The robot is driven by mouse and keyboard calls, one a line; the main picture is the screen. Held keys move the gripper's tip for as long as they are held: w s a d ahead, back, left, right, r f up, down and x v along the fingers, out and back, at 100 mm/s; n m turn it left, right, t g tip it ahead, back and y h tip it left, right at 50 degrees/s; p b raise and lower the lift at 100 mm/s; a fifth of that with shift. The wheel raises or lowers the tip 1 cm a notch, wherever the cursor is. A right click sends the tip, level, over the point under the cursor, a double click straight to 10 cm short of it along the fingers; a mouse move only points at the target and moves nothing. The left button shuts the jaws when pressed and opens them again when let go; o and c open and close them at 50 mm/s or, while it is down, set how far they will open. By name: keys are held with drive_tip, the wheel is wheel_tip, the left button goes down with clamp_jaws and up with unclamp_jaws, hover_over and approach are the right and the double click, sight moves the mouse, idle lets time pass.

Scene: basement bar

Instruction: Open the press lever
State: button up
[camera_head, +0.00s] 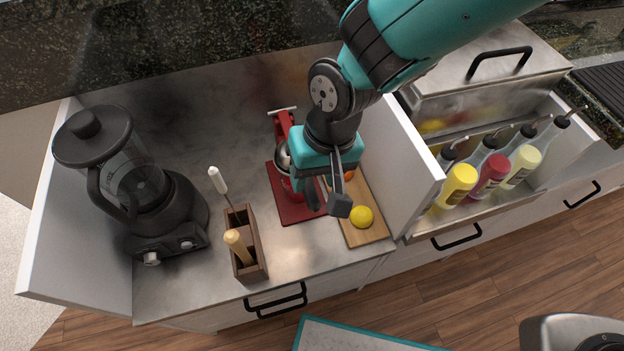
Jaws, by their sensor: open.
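The red press (286,207) stands on the grey counter, left of a wooden board. Its lever (283,111) shows as a pale crossbar at the top of the press, on the far side from me. My gripper (329,203) hangs above the press and the board's left side, with its fingers apart and nothing seen between them. My gripper and wrist hide much of the press's right side. I cannot tell whether the gripper touches the press; it is clear of the lever crossbar in the picture.
A black blender (128,190) stands at the left. A wooden holder (247,262) with tools sits in front. A lemon (361,217) and an orange fruit lie on the board (372,236). A white partition (405,160) and several bottles (490,177) are at the right.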

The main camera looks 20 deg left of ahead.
sight(311, 187)
drive_tip(key=shift+s+a+f, duration=0.1)
drive_tip(key=shift+a+f, duration=0.05)
drive_tip(key=shift+f, duration=0.6)
drive_tip(key=shift+s+a+f, duration=0.1)
drive_tip(key=shift+f, duration=0.65)
drive_tip(key=shift+c, duration=0.3)
clamp_jaws()
drive_tip(key=shift+r, duration=0.1)
